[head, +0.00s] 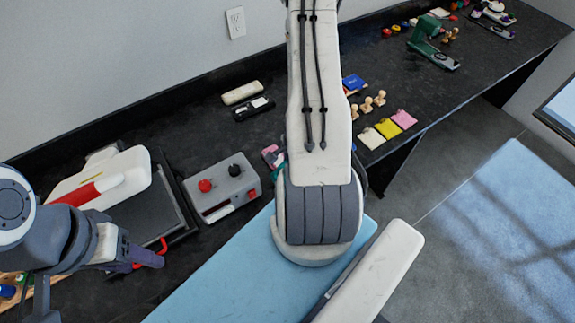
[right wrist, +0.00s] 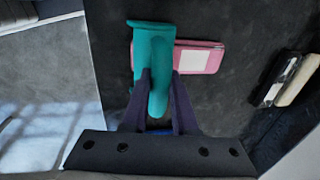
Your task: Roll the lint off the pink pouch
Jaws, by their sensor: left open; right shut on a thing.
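My right gripper (right wrist: 158,105) is shut on a teal tool (right wrist: 151,38), which looks like the lint roller. In the right wrist view, a pink flat oblong with a white patch (right wrist: 212,58), which looks like the pouch, lies on the dark bench. The tool covers its left end; I cannot tell whether they touch. My left gripper (head: 148,258) is open and empty, in front of the heat press. No lint can be made out.
A white-and-red heat press (head: 108,178) and a grey control box (head: 222,188) stand on the left of the bench. A cream bar (head: 241,92) and a black block (head: 254,109) lie behind. Small pads, including a pink one (head: 403,119), and wooden stamps (head: 366,105) lie right.

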